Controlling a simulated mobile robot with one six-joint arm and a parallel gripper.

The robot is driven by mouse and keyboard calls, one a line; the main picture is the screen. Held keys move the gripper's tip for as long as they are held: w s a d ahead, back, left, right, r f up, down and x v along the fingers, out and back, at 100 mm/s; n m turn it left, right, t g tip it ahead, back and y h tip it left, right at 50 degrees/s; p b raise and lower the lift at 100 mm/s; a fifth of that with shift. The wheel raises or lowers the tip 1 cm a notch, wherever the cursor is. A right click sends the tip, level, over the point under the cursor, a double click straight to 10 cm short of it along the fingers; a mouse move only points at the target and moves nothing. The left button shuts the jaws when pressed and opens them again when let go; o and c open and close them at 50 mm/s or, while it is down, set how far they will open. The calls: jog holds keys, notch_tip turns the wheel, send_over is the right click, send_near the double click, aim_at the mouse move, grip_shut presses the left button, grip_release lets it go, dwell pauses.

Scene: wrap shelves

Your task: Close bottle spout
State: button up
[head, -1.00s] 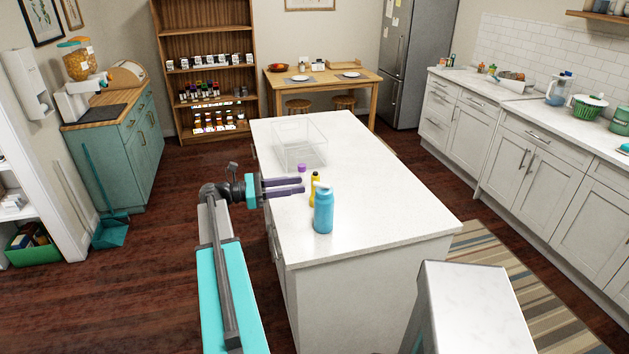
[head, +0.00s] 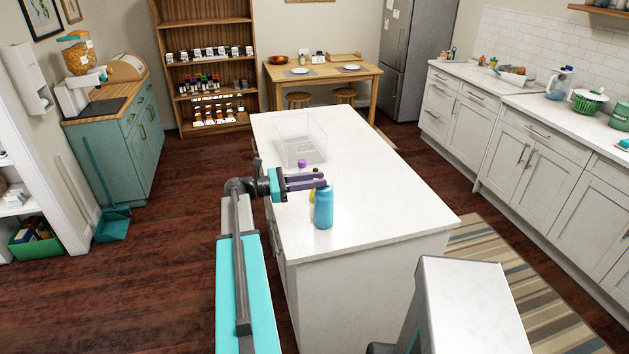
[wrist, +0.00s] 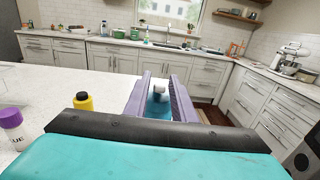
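A blue bottle (head: 323,208) stands upright near the front of the white island (head: 370,178). In the wrist view its pale spout (wrist: 159,88) shows above the blue top (wrist: 158,106), in line between my two purple fingers. My gripper (head: 321,179) is at the height of the bottle's top, its fingertips reaching the spout in the head view. The fingers are apart. In the head view they cover most of the spout, and I cannot tell whether they touch it or how far it is tilted.
A yellow bottle with a black cap (wrist: 84,102) stands close behind, mostly hidden in the head view. A purple-capped container (head: 301,163) and a clear open box (head: 301,152) stand farther back. The island's right side is clear.

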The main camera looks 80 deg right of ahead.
grip_shut()
jog(key=shift+w+f+g+h+b, duration=0.1)
jog(key=shift+f+g+h+b, duration=0.2)
jog(key=shift+f+g+b, duration=0.4)
jog(key=shift+a+g+h+b, duration=0.1)
jog(key=shift+g+h+b, duration=0.2)
jog(key=shift+g+b, duration=0.5)
jog(key=shift+w, duration=0.1)
jog(key=shift+o, duration=1.8)
grip_release()
jog(key=shift+w, duration=0.1)
jog(key=b+v, duration=0.4)
jog(key=v, duration=0.9)
jog(key=shift+w, duration=0.25)
jog(key=shift+a, duration=0.1)
